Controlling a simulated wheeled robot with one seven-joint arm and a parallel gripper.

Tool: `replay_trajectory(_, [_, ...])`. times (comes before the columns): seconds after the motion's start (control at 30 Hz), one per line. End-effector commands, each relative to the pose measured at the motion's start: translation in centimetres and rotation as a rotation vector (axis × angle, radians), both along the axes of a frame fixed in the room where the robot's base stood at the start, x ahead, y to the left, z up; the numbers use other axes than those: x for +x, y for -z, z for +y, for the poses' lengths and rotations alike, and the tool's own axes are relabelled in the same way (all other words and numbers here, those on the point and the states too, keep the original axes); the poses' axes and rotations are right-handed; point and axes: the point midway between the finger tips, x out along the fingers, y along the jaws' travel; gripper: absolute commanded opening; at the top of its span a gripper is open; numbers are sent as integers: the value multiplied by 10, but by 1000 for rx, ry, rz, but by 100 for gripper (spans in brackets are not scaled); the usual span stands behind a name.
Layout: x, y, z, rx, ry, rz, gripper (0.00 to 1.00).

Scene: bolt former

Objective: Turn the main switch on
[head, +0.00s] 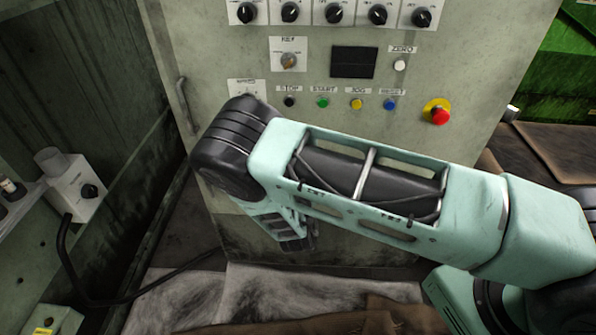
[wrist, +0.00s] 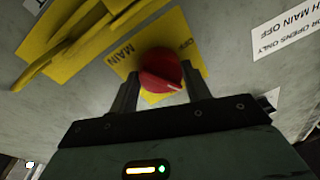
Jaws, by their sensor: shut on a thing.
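The main switch is a red round knob (wrist: 158,66) on a yellow plate lettered MAIN and OFF (wrist: 122,62), in the wrist view. My gripper (wrist: 162,80) has one finger on each side of the knob and is shut on it. A pale ridge shows on the knob's near side. The knob's exact turn angle is hard to read. In the head view my arm (head: 350,180) reaches across the panel front and bends down at the left; the main switch is not visible there, and the fingers cannot be made out.
The grey control panel (head: 225,60) carries dials, coloured buttons and a red emergency stop (head: 439,116). A metal handle (head: 186,105) is at its left edge. A grey box with a black knob (head: 90,192) and cable stands left.

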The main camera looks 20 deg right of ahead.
Motion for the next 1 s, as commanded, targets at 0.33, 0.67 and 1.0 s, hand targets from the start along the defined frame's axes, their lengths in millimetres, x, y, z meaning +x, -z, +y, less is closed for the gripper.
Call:
replay_trajectory(0.33, [1, 1, 1, 267, 1, -110, 25])
replay_trajectory(0.67, [1, 1, 1, 407, -1, -166, 25])
replay_trajectory(1.0, [0, 1, 1, 444, -1, -181, 25])
